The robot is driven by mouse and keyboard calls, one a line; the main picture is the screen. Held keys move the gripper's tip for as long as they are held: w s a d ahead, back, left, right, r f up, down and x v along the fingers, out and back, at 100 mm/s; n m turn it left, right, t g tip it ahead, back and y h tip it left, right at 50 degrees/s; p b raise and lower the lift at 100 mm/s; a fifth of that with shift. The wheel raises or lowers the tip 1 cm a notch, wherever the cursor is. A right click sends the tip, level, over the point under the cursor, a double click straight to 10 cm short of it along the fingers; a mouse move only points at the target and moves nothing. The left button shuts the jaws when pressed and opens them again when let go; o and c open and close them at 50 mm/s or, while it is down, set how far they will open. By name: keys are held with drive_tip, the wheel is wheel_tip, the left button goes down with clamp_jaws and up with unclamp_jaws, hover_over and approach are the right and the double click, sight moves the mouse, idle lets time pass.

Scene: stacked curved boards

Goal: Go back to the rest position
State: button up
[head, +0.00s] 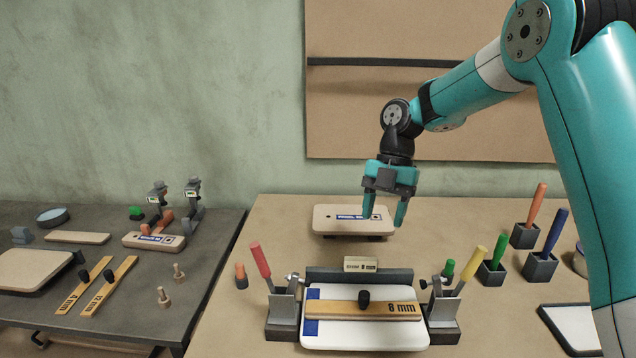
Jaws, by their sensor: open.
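My gripper (384,221) is open and points down above the back of the tan table. Its fingers hang in front of a wooden board (333,222) with a blue-and-white label. Nothing shows between the fingers. I cannot tell whether a fingertip touches the board. My teal arm reaches in from the right side of the picture.
A fixture with a white board (365,339) and a wooden bar marked 8 mm (335,310) stands in front. Coloured-handled tools stand in dark blocks (540,267) at right. A grey table (210,262) at left holds boards, bars and clamps. A brown panel (420,110) hangs behind.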

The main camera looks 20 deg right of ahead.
drive_tip(key=s+a+r+m+t, duration=0.1)
drive_tip(key=s+a+r+m, duration=0.2)
drive_tip(key=s+a+m, duration=0.3)
drive_tip(key=s+a+r+m+t, duration=0.1)
drive_tip(key=s+a+r+m, duration=0.35)
drive_tip(key=s, duration=0.35)
drive_tip(key=s+a+f+m+t+y, duration=0.1)
drive_tip(key=s+a+m, duration=0.1)
drive_tip(key=s+m, duration=0.7)
drive_tip(key=s, duration=0.3)
drive_tip(key=shift+s+f, duration=0.25)
drive_tip(key=shift+f, duration=0.15)
